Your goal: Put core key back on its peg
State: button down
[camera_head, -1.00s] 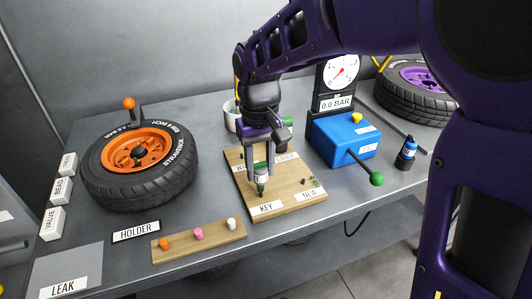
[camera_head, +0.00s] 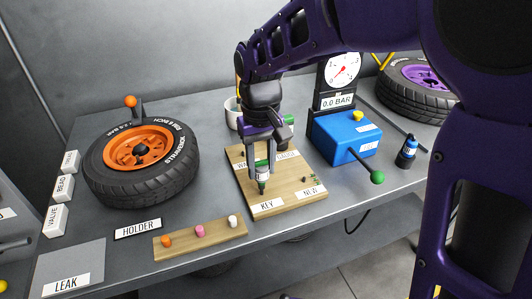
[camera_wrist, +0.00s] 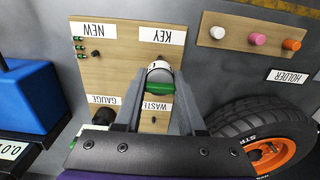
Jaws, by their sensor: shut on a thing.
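My gripper (camera_head: 263,170) is shut on the core key, a short cylinder with green and white bands and a dark tip, and it points down over the wooden board (camera_head: 308,199). The core key (camera_head: 262,178) hangs upright between the fingers just behind the KEY label (camera_head: 267,206). In the wrist view the core key (camera_wrist: 160,76) shows its pale round end and green band between the fingers, beside the KEY label (camera_wrist: 162,33). The peg is not visible, and I cannot tell whether the key's tip touches the board.
The same board has NEW, GAUGE and WASTE labels, with small valve cores (camera_head: 311,180) by NEW. A blue box (camera_head: 343,137) with a green-knobbed lever stands right. A holder strip (camera_head: 183,242) with three coloured caps lies front left. An orange-rimmed tyre (camera_head: 160,185) lies left.

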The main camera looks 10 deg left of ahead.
jog(key=shift+f+b, duration=0.5)
jog(key=shift+f, duration=0.3)
jog(key=shift+c, duration=2.1)
grip_release()
jog(key=shift+r, duration=0.1)
